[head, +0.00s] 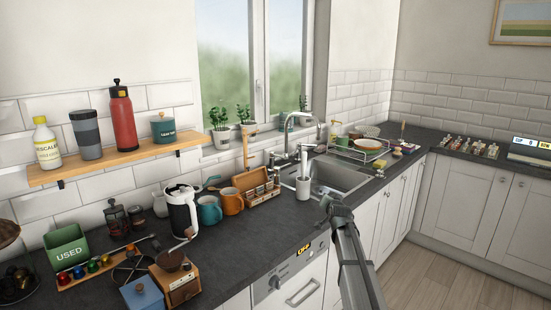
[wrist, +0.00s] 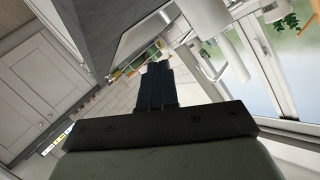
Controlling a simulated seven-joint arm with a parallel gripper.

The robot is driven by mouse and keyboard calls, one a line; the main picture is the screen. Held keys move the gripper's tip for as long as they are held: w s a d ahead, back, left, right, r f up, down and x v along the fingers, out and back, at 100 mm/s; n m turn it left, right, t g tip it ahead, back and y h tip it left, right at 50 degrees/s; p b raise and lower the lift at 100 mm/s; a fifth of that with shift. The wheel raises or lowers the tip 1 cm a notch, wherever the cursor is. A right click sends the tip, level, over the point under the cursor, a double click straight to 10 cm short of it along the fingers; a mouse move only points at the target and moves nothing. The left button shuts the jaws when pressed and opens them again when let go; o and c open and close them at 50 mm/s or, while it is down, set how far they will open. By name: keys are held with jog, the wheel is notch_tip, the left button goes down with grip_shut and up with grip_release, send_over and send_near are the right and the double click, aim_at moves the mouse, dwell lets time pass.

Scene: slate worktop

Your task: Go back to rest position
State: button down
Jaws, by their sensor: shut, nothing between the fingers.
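My gripper (head: 325,204) is at the end of my grey arm, which reaches up from the bottom right of the head view. The wrist view is strongly tilted.
The sink (head: 338,174) and tap (head: 318,126) are behind my gripper. The floor (head: 440,278) at right is clear.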

jog(key=s+d+f+h, duration=0.1)
jog(key=d+f, duration=0.1)
jog(key=d, duration=0.4)
jog(key=s+a+f+n+g, duration=0.1)
jog(key=s+a+f+g, duration=0.15)
jog(key=s+f, duration=0.85)
jog(key=s+a+f+n+g+y, duration=0.15)
jog(key=s+f+g, duration=0.4)
jog(key=f, duration=1.05)
jog(key=s+a+f+g, duration=0.2)
jog(key=s+f, duration=0.9)
jog(key=f, duration=0.2)
jog(key=s+a+f+n+g, duration=0.1)
jog(key=s+f+g, duration=0.3)
jog(key=s, duration=1.1)
jog(key=s+a+f+n+g, duration=0.1)
jog(key=s+f+g, duration=0.3)
jog(key=s, duration=1.1)
jog(key=s+a+f+n+g, duration=0.1)
jog(key=s+f, duration=0.4)
jog(key=s, duration=1.1)
jog(key=a+g, duration=0.1)
jog(key=g, duration=0.1)
jog(key=shift+f+n+g, duration=0.15)
jog(key=shift+n+g, duration=0.2)
jog(key=shift+g, duration=0.05)
jog(key=c, duration=1.8)
grip_release()
jog(key=shift+w, duration=0.1)
